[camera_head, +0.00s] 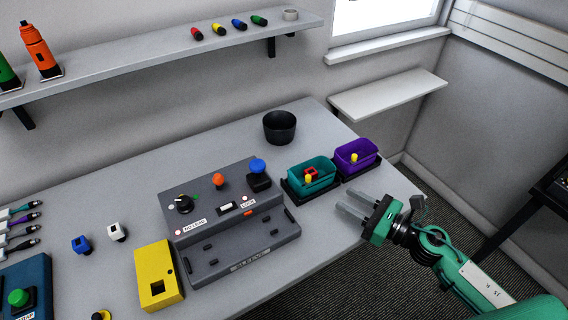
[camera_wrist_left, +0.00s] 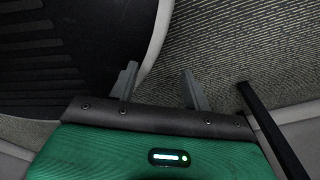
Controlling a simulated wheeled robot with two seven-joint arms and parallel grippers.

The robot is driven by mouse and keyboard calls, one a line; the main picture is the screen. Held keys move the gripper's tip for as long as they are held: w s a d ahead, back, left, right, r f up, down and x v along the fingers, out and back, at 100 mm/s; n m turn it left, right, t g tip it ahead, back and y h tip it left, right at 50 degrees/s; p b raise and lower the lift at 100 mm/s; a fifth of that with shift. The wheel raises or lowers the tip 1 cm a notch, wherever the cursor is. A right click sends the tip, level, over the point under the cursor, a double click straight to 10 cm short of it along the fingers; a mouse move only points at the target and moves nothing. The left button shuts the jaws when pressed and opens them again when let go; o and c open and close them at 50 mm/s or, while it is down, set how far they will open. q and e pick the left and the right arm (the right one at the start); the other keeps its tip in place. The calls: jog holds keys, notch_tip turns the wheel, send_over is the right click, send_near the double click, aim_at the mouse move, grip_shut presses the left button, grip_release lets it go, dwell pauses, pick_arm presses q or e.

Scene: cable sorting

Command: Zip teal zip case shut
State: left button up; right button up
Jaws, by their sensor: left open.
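A teal open-topped container (camera_head: 297,181), the only teal case-like thing I see, sits on a black base near the table's right end. It holds a red piece (camera_head: 310,172) and a yellow piece (camera_head: 308,179). I cannot make out a zip on it. My right gripper (camera_head: 345,200) is open and empty, right of and nearer than the teal container, apart from it by the table's right edge. My left gripper (camera_wrist_left: 159,76) is open and empty in the left wrist view, over the floor; it is not in the head view.
A purple container (camera_head: 368,163) with a yellow piece stands beside the teal one. A black bowl (camera_head: 280,127) is behind. A grey console (camera_head: 225,205) and a yellow box (camera_head: 155,262) fill the table's middle. A wall ledge (camera_head: 390,95) is at back right.

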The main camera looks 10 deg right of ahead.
aim_at(311, 179)
jog(key=shift+w+a, duration=0.4)
jog(key=shift+w, duration=0.05)
jog(key=shift+w+a, duration=0.2)
jog(key=p+x, duration=0.2)
jog(key=x, duration=0.1)
jog(key=shift+w+r, duration=0.1)
jog(key=shift+r, duration=0.1)
jog(key=p+x, duration=0.3)
jog(key=x, duration=0.5)
jog(key=shift+w+a+f, duration=0.1)
jog(key=shift+w+a, duration=0.35)
pick_arm(q)
jog(key=shift+s+a+r, duration=0.15)
jog(key=shift+s+r, duration=0.7)
jog(key=shift+r, duration=0.25)
jog(key=shift+s+a+r, duration=0.15)
jog(key=shift+s+r, duration=0.7)
jog(key=shift+r, duration=0.25)
pick_arm(e)
jog(key=shift+w+a+f, duration=0.1)
jog(key=shift+w+a, duration=0.05)
grip_shut()
